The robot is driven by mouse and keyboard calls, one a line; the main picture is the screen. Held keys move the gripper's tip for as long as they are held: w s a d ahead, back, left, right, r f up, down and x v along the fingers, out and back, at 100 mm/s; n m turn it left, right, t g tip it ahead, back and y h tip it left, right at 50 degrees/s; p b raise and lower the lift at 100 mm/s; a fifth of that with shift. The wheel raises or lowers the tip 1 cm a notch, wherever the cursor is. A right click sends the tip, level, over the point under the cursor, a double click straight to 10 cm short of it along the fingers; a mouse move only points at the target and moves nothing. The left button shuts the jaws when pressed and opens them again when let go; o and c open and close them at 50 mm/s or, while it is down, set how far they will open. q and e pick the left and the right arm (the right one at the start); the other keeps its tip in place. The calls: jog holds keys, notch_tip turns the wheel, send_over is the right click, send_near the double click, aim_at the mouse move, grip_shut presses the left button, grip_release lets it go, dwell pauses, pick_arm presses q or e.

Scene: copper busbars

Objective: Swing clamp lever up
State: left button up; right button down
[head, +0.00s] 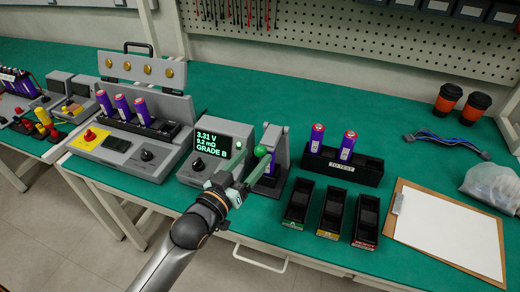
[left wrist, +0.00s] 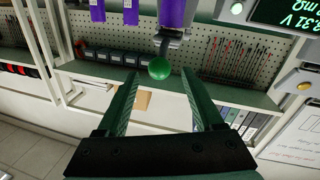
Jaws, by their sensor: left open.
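The clamp (head: 277,150) is a grey upright fixture with a purple cell (head: 270,168) in it, right of the tester. Its lever ends in a green ball knob (head: 260,151), which also shows in the left wrist view (left wrist: 160,68). My left gripper (head: 246,176) is open and empty in front of the clamp. In the left wrist view its two fingers (left wrist: 162,88) point toward the knob, which appears between the fingertips. Whether the fingers touch the knob I cannot tell. The gripper partly hides the clamp's lower left side. My right gripper is not in view.
The tester (head: 217,150) left of the clamp reads 3.31 V, 9.2 mΩ, GRADE B. A black rack (head: 343,170) with two purple cells and three black bins (head: 333,213) stand to the right. A charger-like station (head: 130,145) with three cells stands left. A clipboard (head: 450,232) lies at right.

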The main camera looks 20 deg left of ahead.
aim_at(257, 155)
pick_arm(q)
jog(key=shift+x, duration=1.9)
grip_shut()
